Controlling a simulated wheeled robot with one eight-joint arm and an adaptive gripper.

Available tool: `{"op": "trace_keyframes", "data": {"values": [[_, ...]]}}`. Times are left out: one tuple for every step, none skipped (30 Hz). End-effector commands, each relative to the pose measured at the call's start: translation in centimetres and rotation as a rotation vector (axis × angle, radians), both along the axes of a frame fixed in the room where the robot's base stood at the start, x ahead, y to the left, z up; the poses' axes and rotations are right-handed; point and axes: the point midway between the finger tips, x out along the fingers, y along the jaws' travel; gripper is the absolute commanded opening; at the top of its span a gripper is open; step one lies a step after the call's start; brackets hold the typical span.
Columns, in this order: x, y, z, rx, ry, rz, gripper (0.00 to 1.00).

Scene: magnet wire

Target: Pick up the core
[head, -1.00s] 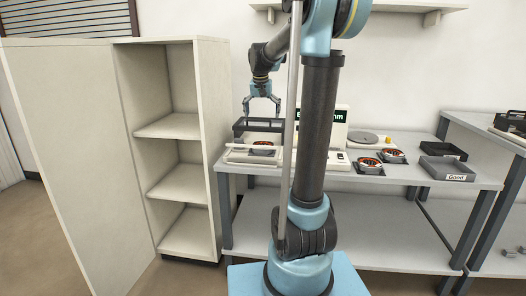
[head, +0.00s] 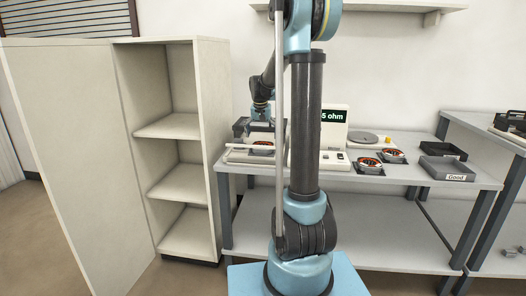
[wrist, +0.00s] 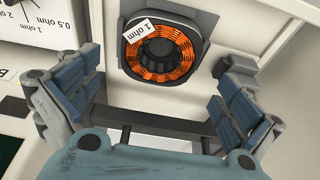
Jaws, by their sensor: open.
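The core (wrist: 160,48) is a ring wound with orange wire around a black centre, with a white "1 ohm" tag. It sits in a dark square holder on a pale surface. In the head view, an orange-wound core (head: 263,143) shows low on the white device at the bench's left end. My gripper (wrist: 157,72) is open and empty, its blue-padded fingers apart to the left and right of the core, not touching it as far as I can see. In the head view my gripper (head: 259,118) is above that device, its fingers hard to make out.
A dark bar (wrist: 150,124) crosses the wrist view below the core. A meter (head: 334,128) reading "5 ohm", partly hidden by my arm, stands right of the device. Further right are two cores on dark holders (head: 369,170), a "Good" tray (head: 446,170) and another dark tray (head: 434,152).

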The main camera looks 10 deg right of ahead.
Motion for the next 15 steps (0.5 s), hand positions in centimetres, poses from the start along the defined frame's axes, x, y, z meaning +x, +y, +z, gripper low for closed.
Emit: {"op": "trace_keyframes", "data": {"values": [[0.1,0.0,-0.3,0.0,0.0,0.0,1.0],[0.1,0.0,-0.4,0.0,0.0,0.0,1.0],[0.1,-0.1,-0.6,0.0,0.0,0.0,1.0],[0.1,-0.1,-0.7,0.0,0.0,0.0,1.0],[0.2,-0.1,-0.9,0.0,0.0,0.0,1.0],[0.2,-0.1,-1.2,0.0,0.0,0.0,1.0],[0.3,-0.1,-1.5,0.0,0.0,0.0,1.0],[0.4,-0.2,-1.9,0.0,0.0,0.0,1.0],[0.5,-0.2,-2.5,0.0,0.0,0.0,1.0],[0.6,-0.2,-2.9,0.0,0.0,0.0,1.0],[0.6,-0.3,-3.3,0.0,0.0,0.0,1.0],[0.8,-0.3,-3.8,0.0,0.0,0.0,1.0],[0.9,-0.3,-4.2,0.0,0.0,0.001,1.0],[1.0,-0.4,-4.5,0.0,0.0,0.001,1.0],[1.0,-0.4,-4.8,0.0,0.0,0.001,1.0]]}}
